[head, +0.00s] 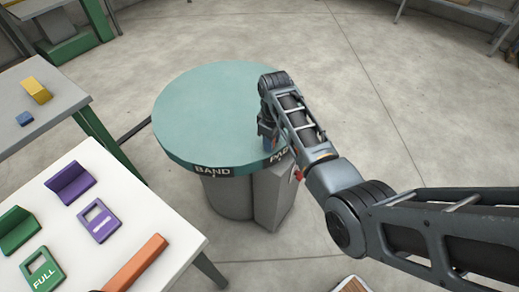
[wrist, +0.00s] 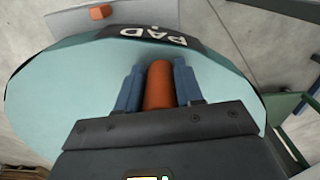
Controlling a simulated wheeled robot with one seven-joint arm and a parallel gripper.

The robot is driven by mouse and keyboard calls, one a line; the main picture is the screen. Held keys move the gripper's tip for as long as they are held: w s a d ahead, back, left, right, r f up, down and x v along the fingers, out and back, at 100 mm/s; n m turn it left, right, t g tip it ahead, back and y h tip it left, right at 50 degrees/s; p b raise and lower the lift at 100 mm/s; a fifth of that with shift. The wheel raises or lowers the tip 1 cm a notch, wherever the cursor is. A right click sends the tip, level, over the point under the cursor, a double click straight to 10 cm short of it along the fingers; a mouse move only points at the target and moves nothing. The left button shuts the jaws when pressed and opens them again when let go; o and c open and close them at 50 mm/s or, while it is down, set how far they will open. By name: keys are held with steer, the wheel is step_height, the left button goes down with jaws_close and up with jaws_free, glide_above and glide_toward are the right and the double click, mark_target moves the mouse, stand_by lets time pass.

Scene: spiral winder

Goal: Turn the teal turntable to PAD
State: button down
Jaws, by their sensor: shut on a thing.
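The teal turntable (head: 205,110) is a round disc on a grey pedestal, and it fills much of the wrist view (wrist: 60,110). Its dark rim carries the label BAND (head: 212,171) at the front and the label PAD (wrist: 153,34), partly hidden behind my arm in the head view. My gripper (wrist: 158,88) is over the disc near the PAD edge, its blue fingers closed on an upright orange peg (wrist: 158,82). In the head view my gripper (head: 267,132) hides the peg. A small red-orange piece (head: 298,175) sits by the grey box, right of PAD; it also shows in the wrist view (wrist: 100,12).
A white table (head: 150,205) at lower left holds green and purple pieces and an orange bar (head: 136,263). A grey table (head: 60,100) behind it holds a yellow block (head: 36,90) and a blue block (head: 24,118). The floor behind the turntable is clear.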

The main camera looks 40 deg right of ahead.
mark_target(282, 138)
steer(key=shift+n, duration=0.7)
steer(key=d, duration=0.5)
steer(key=shift+w, duration=0.35)
steer(key=shift+w+d+b, duration=0.15)
steer(key=shift+d+b, duration=0.2)
steer(key=shift+d, duration=0.4)
steer(key=c, duration=0.8)
jaws_free()
steer(key=shift+r, duration=0.1)
step_height(282, 138, up, 8)
steer(key=shift+f, duration=0.2)
